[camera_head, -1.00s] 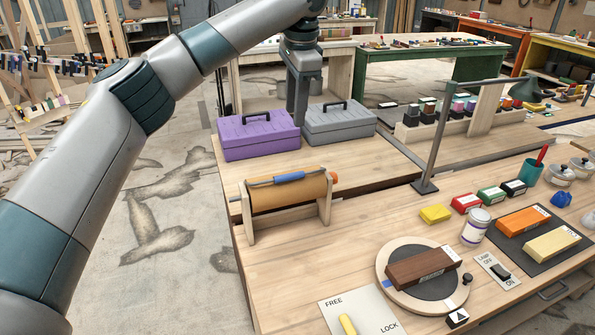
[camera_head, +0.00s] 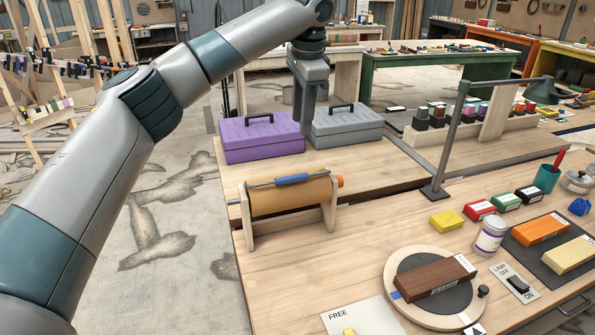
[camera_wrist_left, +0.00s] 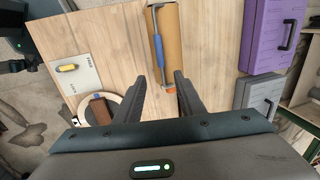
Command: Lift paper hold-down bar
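The paper hold-down bar is a thin grey bar with a blue grip (camera_head: 292,179). It lies along a brown paper roll (camera_head: 280,197) set between two wooden stands on the bench. My left gripper (camera_head: 308,128) points down above and behind the roll, near the tool boxes, clear of the bar. In the left wrist view its two dark fingers (camera_wrist_left: 167,75) are apart with nothing between them.
A purple box (camera_head: 262,142) and a grey box (camera_head: 346,128) stand behind the roll. A metal post (camera_head: 449,135) rises to its right. A round turntable (camera_head: 391,284) with a brown block is at front right. The bench top around the roll is mostly clear.

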